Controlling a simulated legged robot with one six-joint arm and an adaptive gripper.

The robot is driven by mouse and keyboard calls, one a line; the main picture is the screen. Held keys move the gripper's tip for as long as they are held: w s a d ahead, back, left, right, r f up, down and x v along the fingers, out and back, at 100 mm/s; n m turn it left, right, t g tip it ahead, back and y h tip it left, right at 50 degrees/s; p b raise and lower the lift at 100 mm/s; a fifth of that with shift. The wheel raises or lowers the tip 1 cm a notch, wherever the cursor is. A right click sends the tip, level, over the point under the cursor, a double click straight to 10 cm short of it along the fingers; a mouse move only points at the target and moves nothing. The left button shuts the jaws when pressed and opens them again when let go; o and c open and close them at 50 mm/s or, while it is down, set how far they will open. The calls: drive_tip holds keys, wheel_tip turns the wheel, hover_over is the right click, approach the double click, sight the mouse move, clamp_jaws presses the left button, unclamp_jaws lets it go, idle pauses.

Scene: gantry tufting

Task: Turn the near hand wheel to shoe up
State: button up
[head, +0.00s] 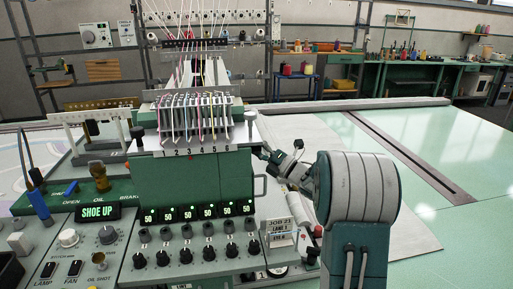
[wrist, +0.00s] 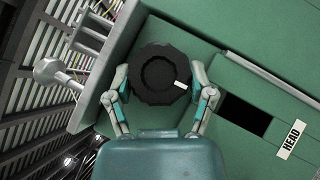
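The near hand wheel (wrist: 160,73) is a black, many-sided knob with a round recess and a small white mark on its lower right face. It sits on the green machine head in the wrist view. My gripper (wrist: 160,72) has one finger on each side of the wheel, with the fingertips right at its rim. Whether both fingers press on it cannot be told. In the head view my gripper (head: 264,153) is at the right side of the machine head (head: 192,185), and I cannot make out the wheel there.
A control panel with black knobs (head: 162,258) and green number readouts (head: 187,215) faces me. A JOB 21 card (head: 279,230) stands just below my gripper. The pale green table (head: 440,200) on the right is largely clear. A HEAD label (wrist: 291,139) is beside a dark slot.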

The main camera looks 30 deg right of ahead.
drive_tip(key=shift+f, duration=0.1)
drive_tip(key=shift+m+h, duration=0.3)
drive_tip(key=shift+m, duration=0.1)
drive_tip(key=o, duration=0.9)
drive_tip(key=shift+f, duration=0.1)
drive_tip(key=shift+s+d, duration=0.15)
drive_tip(key=shift+d, duration=0.05)
drive_tip(key=v, duration=1.1)
drive_tip(key=shift+s+d+f, duration=0.1)
drive_tip(key=shift+s+d, duration=0.05)
drive_tip(key=shift+s, duration=0.05)
